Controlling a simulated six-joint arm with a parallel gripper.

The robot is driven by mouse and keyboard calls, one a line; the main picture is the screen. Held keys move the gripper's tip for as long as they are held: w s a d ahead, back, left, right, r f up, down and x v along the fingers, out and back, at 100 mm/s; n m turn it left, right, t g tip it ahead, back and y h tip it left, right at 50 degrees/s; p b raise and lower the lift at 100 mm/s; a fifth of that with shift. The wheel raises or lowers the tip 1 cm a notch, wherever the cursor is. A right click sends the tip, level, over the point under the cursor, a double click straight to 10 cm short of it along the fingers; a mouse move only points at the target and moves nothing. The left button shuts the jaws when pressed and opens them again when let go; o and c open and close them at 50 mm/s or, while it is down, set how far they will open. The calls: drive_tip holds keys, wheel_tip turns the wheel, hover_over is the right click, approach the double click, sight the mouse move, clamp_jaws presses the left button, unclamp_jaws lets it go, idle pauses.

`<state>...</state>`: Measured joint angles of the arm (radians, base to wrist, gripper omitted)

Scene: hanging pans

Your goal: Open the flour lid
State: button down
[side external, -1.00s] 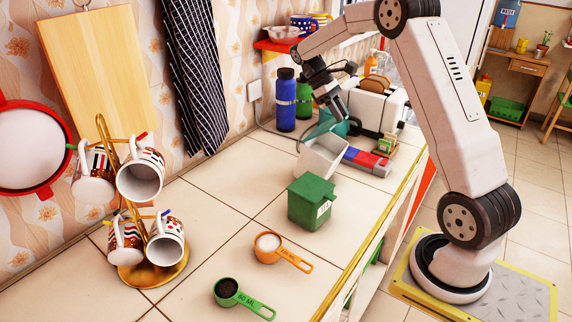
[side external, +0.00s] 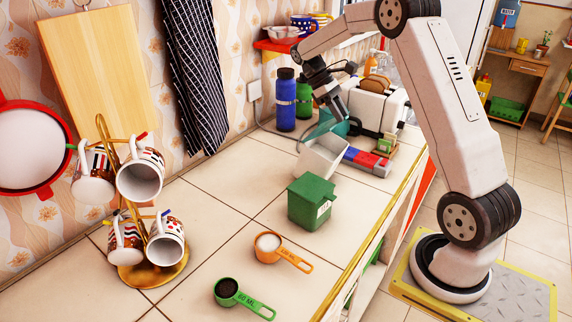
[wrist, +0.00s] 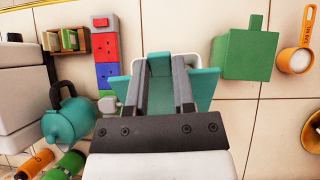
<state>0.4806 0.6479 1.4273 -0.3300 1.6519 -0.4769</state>
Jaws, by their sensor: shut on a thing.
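My gripper (side external: 336,110) reaches down behind an open white box (side external: 322,157); it also shows in the wrist view (wrist: 166,72). The jaws are shut on a teal piece (wrist: 204,82), which looks like the white box's lid. I cannot read a flour label. The fingers hide part of the teal piece. A green box (side external: 310,203) with a closed green lid stands nearer the camera, apart from my gripper.
A teal kettle (wrist: 68,118) and a white toaster (side external: 376,106) stand beyond the gripper. A red and blue power strip (side external: 367,161) lies beside the white box. A blue bottle (side external: 286,100) stands left. Two measuring scoops lie in front; the counter around them is mostly free.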

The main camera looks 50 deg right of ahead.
sight(322, 127)
drive_tip(key=shift+c, duration=2.2)
unclamp_jaws()
drive_tip(key=v, duration=0.8)
